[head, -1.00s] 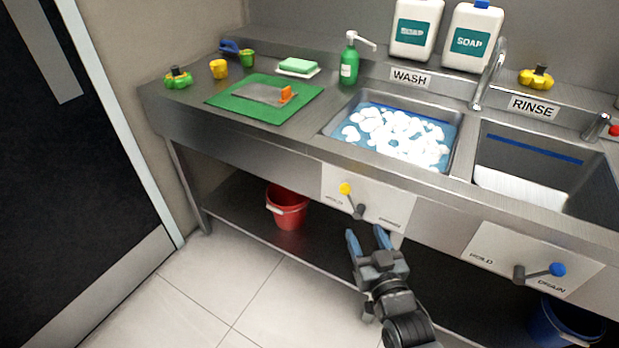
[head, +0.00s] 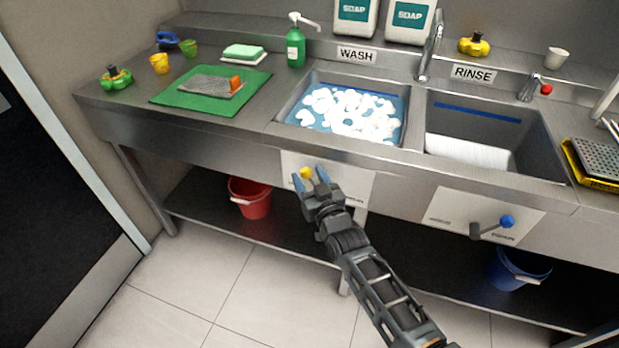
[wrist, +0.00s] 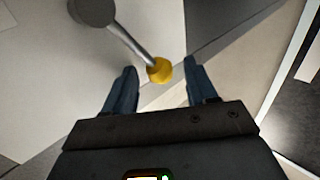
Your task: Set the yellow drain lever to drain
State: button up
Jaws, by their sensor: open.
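The yellow drain lever's knob (head: 306,173) shows at the white panel under the wash sink, on the panel's left side. In the wrist view the yellow knob (wrist: 160,70) sits at the end of a metal rod running from a grey round pivot (wrist: 92,10). My gripper (head: 311,180) is open in front of the panel. In the wrist view its blue fingers (wrist: 161,80) stand on either side of the knob, with gaps left and right. I cannot tell whether they touch it. My gripper hides the pivot and rod in the head view.
The blue-knobbed lever (head: 507,221) is on the rinse panel at right. The wash sink (head: 292,98) holds blue water and white foam. A red bucket (head: 250,198) stands on the lower shelf and a blue bucket (head: 520,270) at right. The floor at left is clear.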

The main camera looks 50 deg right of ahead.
grip_shut()
dwell(0.5)
